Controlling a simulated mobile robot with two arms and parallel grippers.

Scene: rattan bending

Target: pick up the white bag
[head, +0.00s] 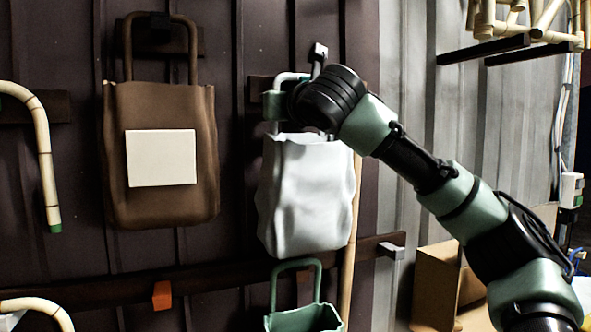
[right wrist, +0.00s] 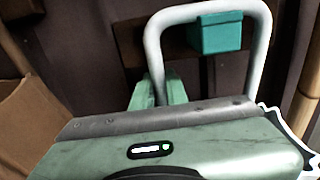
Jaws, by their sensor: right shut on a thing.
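The white bag (head: 306,190) hangs upright in front of the dark wall in the head view. Its top is partly hidden by my right arm. Its pale handle loop (right wrist: 154,50) shows in the right wrist view, with a teal block (right wrist: 218,35) inside the loop near its top. I cannot tell whether the handle rests on that block. My right gripper (right wrist: 158,98) is at the handle, above the bag body, and is shut on the handle's lower left part. Its other finger is hidden behind the gripper body. My left gripper is not in view.
A brown bag (head: 160,209) hangs to the left. A green bag (head: 303,319) hangs just below the white bag. A dark rail (head: 220,284) with an orange peg (head: 162,295) crosses underneath. A cane pole stands close behind on the right. A cardboard box (head: 436,285) is at lower right.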

